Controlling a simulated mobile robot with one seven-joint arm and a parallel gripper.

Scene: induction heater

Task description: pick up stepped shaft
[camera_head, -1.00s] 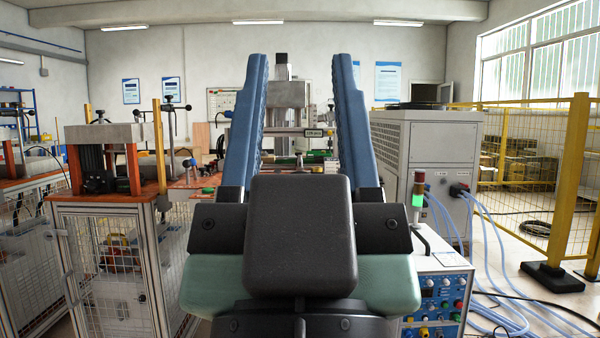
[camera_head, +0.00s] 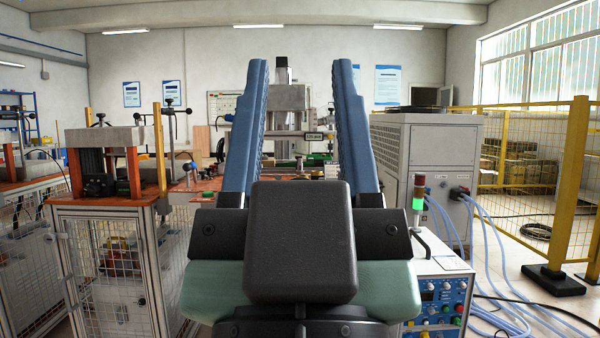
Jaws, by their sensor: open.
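My gripper (camera_head: 299,75) fills the middle of the head view. Its two long blue fingers stand wide apart and point away from me, with nothing seen between them. I cannot make out the stepped shaft; the fingers and the gripper body hide much of the bench area behind them. Beyond the fingers stands a machine with a grey block (camera_head: 290,97) and small parts on a bench, too small to tell apart.
An orange-topped caged bench (camera_head: 110,196) stands at the left. A grey cabinet (camera_head: 443,158) and a blue control box (camera_head: 441,299) with a signal light (camera_head: 418,192) are at the right. Blue hoses (camera_head: 487,265) and a yellow fence (camera_head: 570,185) lie further right.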

